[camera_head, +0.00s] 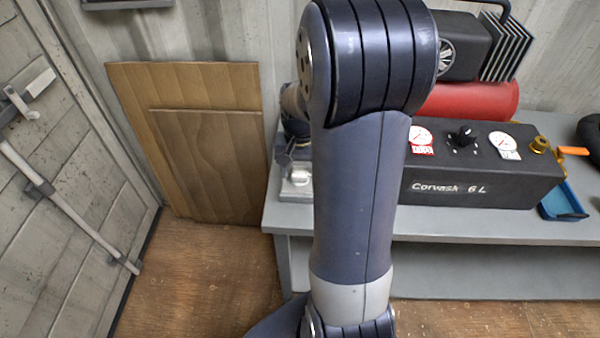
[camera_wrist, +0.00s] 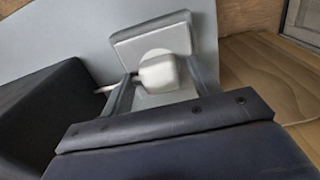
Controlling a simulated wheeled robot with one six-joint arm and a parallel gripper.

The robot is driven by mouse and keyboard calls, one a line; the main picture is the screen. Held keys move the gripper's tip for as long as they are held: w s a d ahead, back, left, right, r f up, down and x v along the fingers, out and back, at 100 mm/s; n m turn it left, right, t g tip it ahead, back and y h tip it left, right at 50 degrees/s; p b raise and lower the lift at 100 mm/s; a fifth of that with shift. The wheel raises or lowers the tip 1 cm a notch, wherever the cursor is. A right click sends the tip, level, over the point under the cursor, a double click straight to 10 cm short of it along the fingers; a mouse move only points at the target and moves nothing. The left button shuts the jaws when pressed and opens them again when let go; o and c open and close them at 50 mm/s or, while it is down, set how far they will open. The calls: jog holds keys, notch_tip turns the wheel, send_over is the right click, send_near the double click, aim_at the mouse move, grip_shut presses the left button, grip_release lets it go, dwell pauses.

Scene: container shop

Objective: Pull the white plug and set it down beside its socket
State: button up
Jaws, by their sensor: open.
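The white plug (camera_wrist: 158,72) sits at a pale round socket face (camera_wrist: 150,98) on a light grey block, with a pale cord leading off to its left. In the head view the small white plug (camera_head: 299,177) and the grey socket box (camera_head: 296,193) show at the left end of the grey bench. My gripper (camera_wrist: 163,76) is open, with one finger on each side of the plug. I cannot tell whether the fingers touch it. In the head view my gripper (camera_head: 287,152) is small and partly hidden by my arm.
A blue tray (camera_head: 562,204) is farther right. Wooden panels (camera_head: 190,150) lean at the left wall.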

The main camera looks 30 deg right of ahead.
aim_at(300, 170)
grip_shut()
dwell(0.7)
jog(key=shift+r, duration=0.15)
jog(key=shift+r+p, duration=2.55)
jog(key=shift+r, duration=0.35)
